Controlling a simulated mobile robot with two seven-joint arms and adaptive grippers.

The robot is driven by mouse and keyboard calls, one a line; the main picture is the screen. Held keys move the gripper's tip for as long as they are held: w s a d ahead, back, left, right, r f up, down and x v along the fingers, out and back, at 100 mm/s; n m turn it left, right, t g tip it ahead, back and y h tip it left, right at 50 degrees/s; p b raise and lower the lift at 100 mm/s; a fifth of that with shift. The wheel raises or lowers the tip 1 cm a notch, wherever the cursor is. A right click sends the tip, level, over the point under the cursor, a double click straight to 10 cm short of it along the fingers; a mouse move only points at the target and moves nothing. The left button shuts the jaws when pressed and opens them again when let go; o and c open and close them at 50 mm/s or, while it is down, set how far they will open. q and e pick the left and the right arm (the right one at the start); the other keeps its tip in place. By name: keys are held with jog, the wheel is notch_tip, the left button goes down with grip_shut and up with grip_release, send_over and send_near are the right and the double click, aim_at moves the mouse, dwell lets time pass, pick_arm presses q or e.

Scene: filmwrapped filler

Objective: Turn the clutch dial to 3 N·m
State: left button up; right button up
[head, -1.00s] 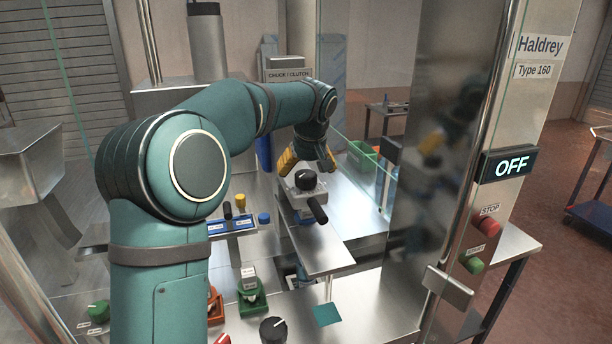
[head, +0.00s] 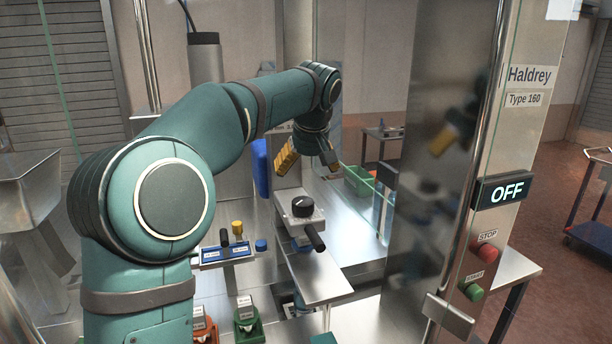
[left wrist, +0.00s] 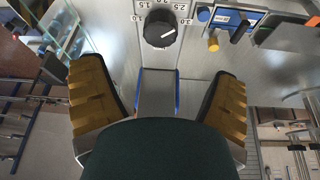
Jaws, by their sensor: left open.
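The clutch dial (head: 303,206), a black round knob with a pale pointer mark, sits on a grey metal block with a black handle (head: 314,237). The dial (left wrist: 160,28) also shows at the top of the left wrist view, with a printed number scale partly visible around it. Its pointer mark is visible, but I cannot tell the exact setting. My left gripper (head: 308,160) has two yellow fingers spread apart. It is empty and above the dial, not touching it. My right gripper is in neither view.
Green (head: 247,318) and red (head: 203,327) holders stand nearer the front. A steel column and the control post with STOP (head: 485,253) and START (head: 474,292) buttons stand at right. The display reads OFF.

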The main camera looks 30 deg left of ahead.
aim_at(303, 201)
pick_arm(q)
jog(key=p+x, duration=0.2)
jog(key=x, duration=1)
dwell(0.4)
jog(key=c, duration=1.2)
